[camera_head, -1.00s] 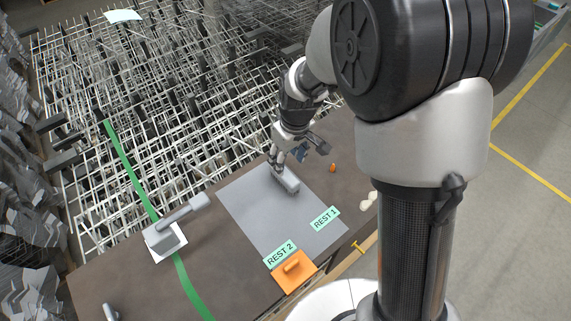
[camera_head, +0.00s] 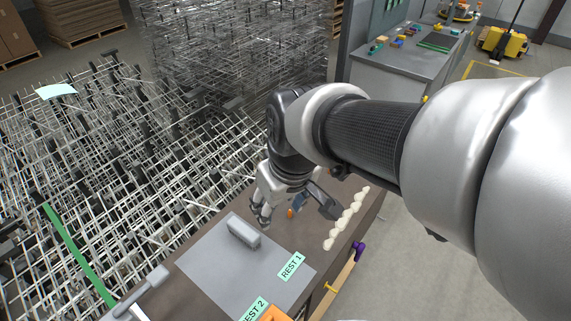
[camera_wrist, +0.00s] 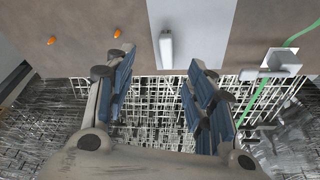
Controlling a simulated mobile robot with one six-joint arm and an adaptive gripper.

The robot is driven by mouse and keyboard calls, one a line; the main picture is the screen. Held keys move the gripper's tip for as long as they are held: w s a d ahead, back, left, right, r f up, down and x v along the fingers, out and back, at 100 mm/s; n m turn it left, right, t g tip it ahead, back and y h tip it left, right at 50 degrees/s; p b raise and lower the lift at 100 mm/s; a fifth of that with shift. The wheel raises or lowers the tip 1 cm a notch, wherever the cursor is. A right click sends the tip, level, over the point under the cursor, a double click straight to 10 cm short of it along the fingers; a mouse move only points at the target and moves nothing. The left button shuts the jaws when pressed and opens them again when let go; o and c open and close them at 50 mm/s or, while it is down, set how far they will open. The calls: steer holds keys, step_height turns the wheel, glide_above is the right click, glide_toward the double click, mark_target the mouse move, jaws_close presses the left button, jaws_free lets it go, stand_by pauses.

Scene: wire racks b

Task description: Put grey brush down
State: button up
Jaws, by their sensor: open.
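The grey brush (camera_head: 243,233) lies on the grey mat (camera_head: 215,265), near its far edge. It also shows in the wrist view (camera_wrist: 166,48) as a light grey block on the mat (camera_wrist: 205,35). My gripper (camera_head: 261,214) is open and empty, just beyond and to the right of the brush, apart from it. In the wrist view my blue-padded fingers (camera_wrist: 161,65) are spread, with the brush beyond the gap between them. The label REST 1 (camera_head: 291,266) is at the mat's right side, and REST 2 (camera_head: 254,309) at its near edge.
A grey handled tool (camera_head: 140,292) lies left of the mat. An orange block (camera_head: 276,314) is partly cut off at the bottom. Cream lumps (camera_head: 346,219) line the table's right side. A small orange item (camera_head: 291,212) is by my gripper. Wire racks (camera_head: 130,170) fill the area behind.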

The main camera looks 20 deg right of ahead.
steer(key=s+d+r+m+t, duration=0.1)
steer(key=s+d+r+m, duration=0.1)
steer(key=s, duration=0.9)
steer(key=shift+s+d+r+m+h, duration=0.2)
steer(key=shift+d+m+h, duration=0.1)
steer(key=shift+d+m, duration=0.25)
steer(key=shift+f, duration=0.1)
step_height(320, 180, down, 3)
steer(key=b, duration=0.3)
steer(key=shift+o, duration=0.4)
steer(key=shift+w, duration=0.1)
